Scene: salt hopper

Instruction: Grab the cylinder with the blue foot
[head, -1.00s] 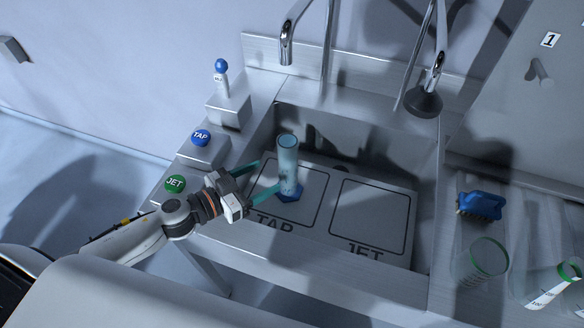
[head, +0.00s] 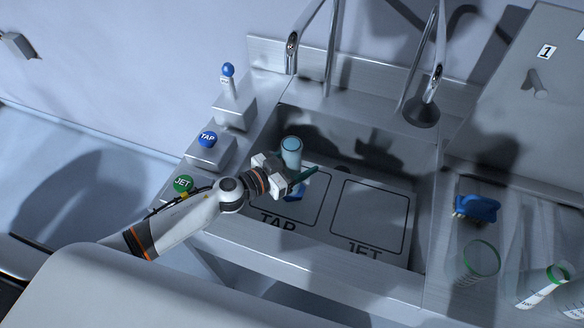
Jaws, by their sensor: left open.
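The cylinder with the blue foot (head: 291,147) stands upright in the sink on the TAP square. Its glassy upper end shows, and part of its blue foot shows below; my gripper hides the middle. My left gripper (head: 302,183) is open in front of the cylinder. One teal finger reaches to the right of the cylinder; the other finger is mostly hidden, so I cannot tell whether they touch it. My right gripper is not in view.
The sink (head: 285,231) has walls on all sides. A blue TAP button (head: 207,139) and a green JET button (head: 183,184) sit on its left. Taps hang over the back.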

